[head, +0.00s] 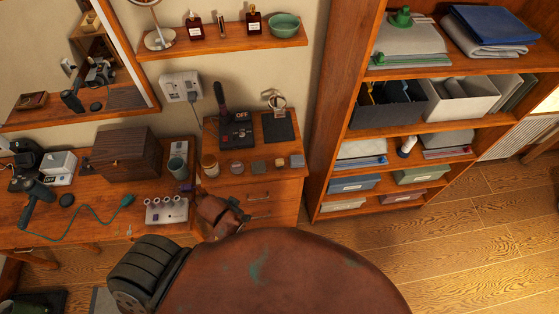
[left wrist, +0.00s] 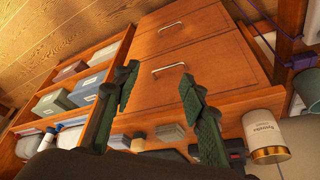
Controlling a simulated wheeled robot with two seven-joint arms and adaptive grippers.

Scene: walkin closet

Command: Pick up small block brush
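Several small items stand in a row on the top of the small drawer cabinet (head: 262,187). A small tan, block-like piece (head: 279,163) among them may be the small block brush, but it is too small to be sure. A similar tan piece shows in the left wrist view (left wrist: 138,143), beside a grey block (left wrist: 170,131). My left gripper (head: 241,212) is in front of the cabinet drawers, short of the row. In the left wrist view its two dark green fingers (left wrist: 157,80) are spread apart with nothing between them. My right gripper is not in view.
A cream tin (left wrist: 265,135) stands at the cabinet edge, near the row. A black switch box (head: 236,131) stands behind the row. A desk with a dark wooden box (head: 127,153) adjoins on the left. Shelving (head: 333,110) rises on the right; floor there is clear.

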